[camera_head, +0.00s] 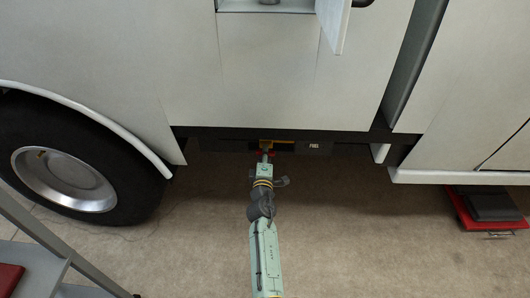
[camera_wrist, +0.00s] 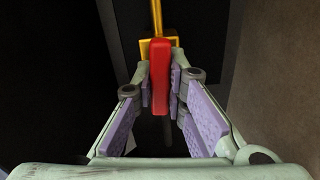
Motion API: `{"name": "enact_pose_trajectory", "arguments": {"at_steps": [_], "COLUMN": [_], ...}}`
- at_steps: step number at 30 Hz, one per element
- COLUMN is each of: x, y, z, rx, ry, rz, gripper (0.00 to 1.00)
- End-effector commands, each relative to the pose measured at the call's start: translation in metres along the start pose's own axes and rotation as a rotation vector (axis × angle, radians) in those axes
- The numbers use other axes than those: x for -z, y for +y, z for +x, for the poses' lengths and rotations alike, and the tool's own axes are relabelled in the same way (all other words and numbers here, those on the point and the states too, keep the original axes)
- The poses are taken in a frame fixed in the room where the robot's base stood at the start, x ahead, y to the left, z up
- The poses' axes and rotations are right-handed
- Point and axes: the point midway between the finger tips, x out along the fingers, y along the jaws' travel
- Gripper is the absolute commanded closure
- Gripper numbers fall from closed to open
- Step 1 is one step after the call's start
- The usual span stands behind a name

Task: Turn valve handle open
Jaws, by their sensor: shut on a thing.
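The valve handle (camera_wrist: 160,80) is a red bar on a yellow brass valve body (camera_wrist: 146,48) in the wrist view. A yellow pipe runs up from the valve. My gripper (camera_wrist: 162,82) is shut on the red handle, with a purple-padded finger on each side of it. The handle lies lengthwise between the fingers and points toward the wrist. In the head view, my gripper (camera_head: 265,158) is at the lower edge of the vehicle. The yellow valve (camera_head: 268,142) shows small there, with a bit of red partly hidden by my gripper.
The white vehicle body (camera_head: 270,85) rises above the valve, with an open flap (camera_head: 335,22) at the top. A wheel (camera_head: 75,165) stands at left. A grey metal frame (camera_head: 35,262) is at lower left. The floor around my arm is clear.

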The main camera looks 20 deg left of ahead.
Motion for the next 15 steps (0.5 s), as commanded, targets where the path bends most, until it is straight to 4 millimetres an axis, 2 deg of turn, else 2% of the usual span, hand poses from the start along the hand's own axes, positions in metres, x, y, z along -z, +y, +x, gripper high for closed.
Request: {"name": "enact_pose_trajectory", "arguments": {"at_steps": [6, 15], "x": [0.0003, 0.0004], "y": [-0.0002, -0.0006], "z": [-0.0002, -0.0002], "rx": [0.001, 0.0], "ry": [0.001, 0.001], "rz": [-0.081, -0.115], "gripper": [1.0, 1.0]}}
